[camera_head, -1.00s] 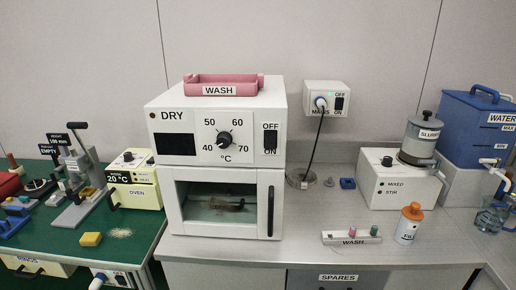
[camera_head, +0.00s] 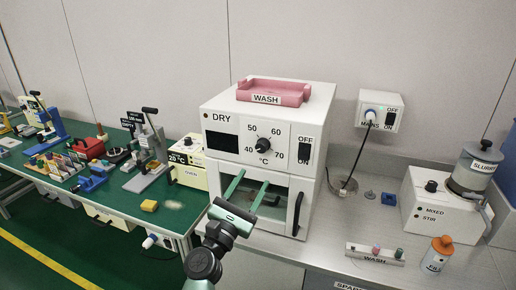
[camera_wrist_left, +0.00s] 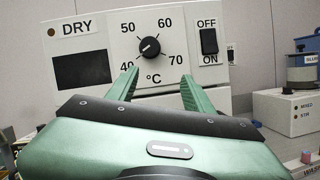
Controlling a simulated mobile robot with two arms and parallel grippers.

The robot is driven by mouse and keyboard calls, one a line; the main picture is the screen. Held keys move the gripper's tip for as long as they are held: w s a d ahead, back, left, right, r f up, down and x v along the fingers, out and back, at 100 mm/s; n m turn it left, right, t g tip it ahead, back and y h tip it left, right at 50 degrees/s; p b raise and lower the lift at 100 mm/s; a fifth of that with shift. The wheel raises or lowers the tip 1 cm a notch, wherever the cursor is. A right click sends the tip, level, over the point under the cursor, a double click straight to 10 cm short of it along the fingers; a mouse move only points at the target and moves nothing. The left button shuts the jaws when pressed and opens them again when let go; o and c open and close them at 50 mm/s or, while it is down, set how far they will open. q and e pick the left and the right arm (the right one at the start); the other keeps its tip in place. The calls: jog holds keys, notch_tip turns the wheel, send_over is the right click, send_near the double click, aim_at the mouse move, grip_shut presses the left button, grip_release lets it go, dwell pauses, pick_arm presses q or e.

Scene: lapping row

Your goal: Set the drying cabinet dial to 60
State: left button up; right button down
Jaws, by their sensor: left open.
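The drying cabinet (camera_head: 318,112) is a white box marked DRY on the bench, with a dark display and an OFF/ON switch (camera_head: 305,153). Its black round dial (camera_head: 263,146) has the marks 40, 50, 60 and 70 around it. In the left wrist view the dial (camera_wrist_left: 149,47) has its white pointer line toward the lower left, near 40. My left gripper (camera_head: 254,178) is open and empty, its green fingers in front of the cabinet, below the dial and apart from it. In the wrist view the fingertips (camera_wrist_left: 160,76) stand below the dial.
A pink WASH tray (camera_head: 272,92) sits on the cabinet. The cabinet door has a dark upright handle (camera_head: 298,213). A mains box (camera_head: 380,110) is on the wall to the right. The oven (camera_head: 187,160) stands to the left, and a WASH rack (camera_head: 374,255) is at the front right.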

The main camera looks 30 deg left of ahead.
aim_at(260, 150)
pick_arm(q)
jog(key=shift+n+t+y, duration=0.3)
jog(key=shift+n+y, duration=0.2)
jog(key=shift+n, duration=0.2)
jog(key=w+r+p, duration=0.1)
jog(key=w, duration=0.1)
jog(key=w+a+r+p, duration=0.1)
jog(key=w+r, duration=0.1)
jog(key=w+a+r+p, duration=0.1)
jog(key=w+r, duration=0.1)
jog(key=shift+w+r, duration=0.1)
jog(key=shift+w, duration=0.1)
grip_shut()
pick_arm(e)
jog(key=r, duration=0.3)
jog(key=shift+w+d, duration=0.15)
jog(key=shift+d, duration=0.25)
